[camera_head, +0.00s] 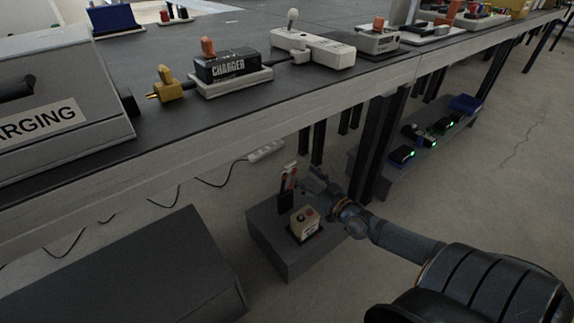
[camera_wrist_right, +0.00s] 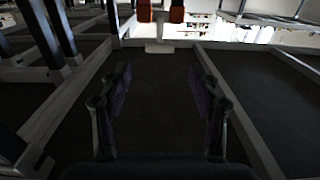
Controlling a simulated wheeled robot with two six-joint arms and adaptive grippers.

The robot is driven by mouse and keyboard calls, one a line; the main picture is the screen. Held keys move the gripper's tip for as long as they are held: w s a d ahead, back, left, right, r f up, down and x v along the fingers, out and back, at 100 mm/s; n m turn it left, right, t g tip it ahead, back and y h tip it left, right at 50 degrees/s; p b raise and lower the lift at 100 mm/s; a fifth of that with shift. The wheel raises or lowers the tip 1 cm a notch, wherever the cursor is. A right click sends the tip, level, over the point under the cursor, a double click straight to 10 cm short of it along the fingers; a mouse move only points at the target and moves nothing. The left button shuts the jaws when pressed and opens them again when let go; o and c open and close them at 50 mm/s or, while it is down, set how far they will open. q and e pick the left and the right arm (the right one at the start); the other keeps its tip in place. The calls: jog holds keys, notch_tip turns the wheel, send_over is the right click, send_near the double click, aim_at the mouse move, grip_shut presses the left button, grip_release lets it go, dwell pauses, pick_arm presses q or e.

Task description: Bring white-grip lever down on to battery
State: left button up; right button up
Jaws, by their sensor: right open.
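The white-grip lever (camera_head: 290,170) stands up from a low grey block on the floor under the bench. It shows a pale top, orange-red parts and a dark base. Beside it is a small beige box (camera_head: 304,218) with a red spot on top; I cannot tell whether this is the battery. My right gripper (camera_head: 314,178) is close to the lever's right side in the head view. In the right wrist view its fingers (camera_wrist_right: 162,90) are spread with nothing between them. Two orange-red pieces and a white piece (camera_wrist_right: 158,46) show beyond the fingertips. My left gripper is out of view.
The grey block (camera_head: 290,262) sits on the floor beside black bench legs (camera_head: 377,150). The bench top (camera_head: 160,135) above carries a charger (camera_head: 232,68) and other devices. A low shelf (camera_head: 430,145) with lit devices is to the right.

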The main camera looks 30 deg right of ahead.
aim_at(292, 164)
jog(key=w+b, duration=0.1)
jog(key=w, duration=0.4)
jog(key=w+b, duration=0.1)
jog(key=w, duration=0.2)
jog(key=shift+w+a+b, duration=0.2)
jog(key=shift+a+b, duration=0.1)
grip_shut()
